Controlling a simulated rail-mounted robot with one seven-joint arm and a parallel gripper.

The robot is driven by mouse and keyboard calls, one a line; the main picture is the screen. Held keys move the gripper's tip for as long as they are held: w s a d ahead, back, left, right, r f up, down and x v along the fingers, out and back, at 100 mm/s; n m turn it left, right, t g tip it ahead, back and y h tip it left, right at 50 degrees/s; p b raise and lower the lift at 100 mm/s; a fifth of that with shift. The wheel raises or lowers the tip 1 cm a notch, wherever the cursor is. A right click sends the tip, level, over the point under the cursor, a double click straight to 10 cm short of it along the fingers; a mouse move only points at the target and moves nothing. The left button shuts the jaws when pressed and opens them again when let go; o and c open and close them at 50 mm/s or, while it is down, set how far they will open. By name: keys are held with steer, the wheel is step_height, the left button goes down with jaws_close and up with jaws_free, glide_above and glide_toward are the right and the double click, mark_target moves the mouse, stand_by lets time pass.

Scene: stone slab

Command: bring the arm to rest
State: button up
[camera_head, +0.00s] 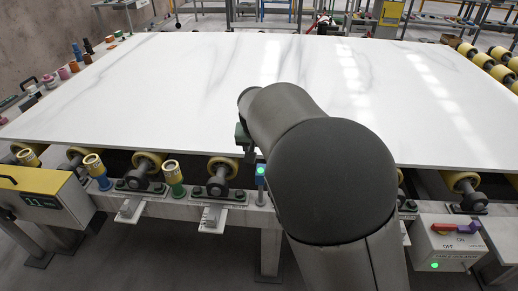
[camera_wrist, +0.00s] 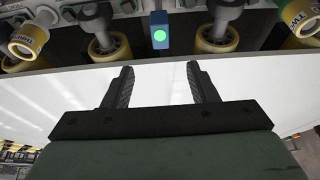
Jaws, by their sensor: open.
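My arm rises in the middle of the head view, in front of the near edge of the white stone slab (camera_head: 190,80). In that view my gripper is mostly hidden behind the arm. In the wrist view my gripper (camera_wrist: 158,75) shows two dark fingers spread apart with nothing between them. The slab (camera_wrist: 150,85) fills the background behind the fingers. I cannot tell the gap between the fingers and the slab.
Yellow rollers (camera_head: 148,163) line the slab's near edge. A blue post with a green light (camera_head: 261,172) stands there. A switch box (camera_head: 447,241) is at right, a yellow box (camera_head: 44,196) at left. Small bottles and tools line the left edge.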

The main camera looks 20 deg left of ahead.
steer(key=s+d+r+m+g, duration=0.1)
steer(key=s+d, duration=0.2)
steer(key=d, duration=0.7)
steer(key=s+d+m+g, duration=0.1)
steer(key=s+d, duration=0.3)
steer(key=d, duration=0.5)
steer(key=s+d+f+g, duration=0.1)
steer(key=s+d, duration=0.6)
steer(key=s, duration=0.3)
steer(key=s+d+f, duration=0.1)
steer(key=s+d, duration=0.6)
steer(key=s, duration=0.3)
steer(key=shift+d+f+g+h, duration=0.3)
steer(key=shift+d+g+h, duration=0.1)
